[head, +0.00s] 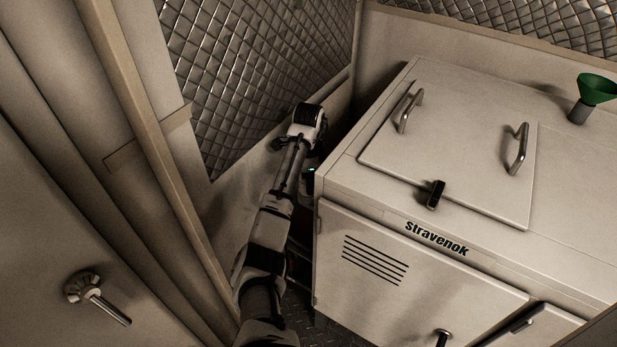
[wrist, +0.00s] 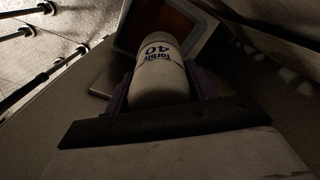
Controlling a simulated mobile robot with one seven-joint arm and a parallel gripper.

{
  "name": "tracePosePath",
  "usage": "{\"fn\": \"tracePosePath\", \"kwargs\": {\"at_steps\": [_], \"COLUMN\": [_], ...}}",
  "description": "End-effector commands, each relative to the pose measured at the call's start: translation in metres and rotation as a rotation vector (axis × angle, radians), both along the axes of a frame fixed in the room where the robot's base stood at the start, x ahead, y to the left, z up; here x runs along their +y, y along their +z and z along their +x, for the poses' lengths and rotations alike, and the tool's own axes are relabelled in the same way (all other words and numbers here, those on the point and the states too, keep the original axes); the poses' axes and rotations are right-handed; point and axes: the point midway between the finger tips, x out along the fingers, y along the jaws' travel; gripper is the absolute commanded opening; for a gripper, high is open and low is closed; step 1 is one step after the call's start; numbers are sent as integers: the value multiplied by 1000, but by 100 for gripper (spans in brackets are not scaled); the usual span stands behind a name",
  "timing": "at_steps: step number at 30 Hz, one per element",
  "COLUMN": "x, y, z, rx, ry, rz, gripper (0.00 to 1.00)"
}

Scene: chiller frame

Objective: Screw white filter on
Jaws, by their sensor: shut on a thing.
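The white filter (wrist: 160,78) is a pale cylinder with dark lettering and the number 40, seen in the wrist view. My gripper (wrist: 160,88) has its two dark purple fingers on either side of the filter and is shut on it. The filter's far end lies in front of an open box-like part with a reddish-brown inside (wrist: 150,22). I cannot tell whether the filter touches anything there. In the head view my arm reaches down the gap left of the machine, and the gripper and filter are hidden.
The cream Stravenok cabinet (head: 400,262) stands right of my arm, with a handled lid (head: 455,135) and a green funnel (head: 597,88) on top. A quilted metal wall (head: 260,70) is behind. A door frame (head: 140,130) is close on the left. The gap is narrow.

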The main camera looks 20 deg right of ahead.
Motion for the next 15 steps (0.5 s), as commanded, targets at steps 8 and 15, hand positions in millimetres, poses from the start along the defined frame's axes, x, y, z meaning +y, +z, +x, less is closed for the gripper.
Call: {"fn": "tracePosePath", "kwargs": {"at_steps": [8, 15], "x": [-1, -1], "y": [1, 0], "z": [0, -1], "rx": [1, 2], "ry": [-304, -326], "rz": [-1, -2], "gripper": [27, 27]}}
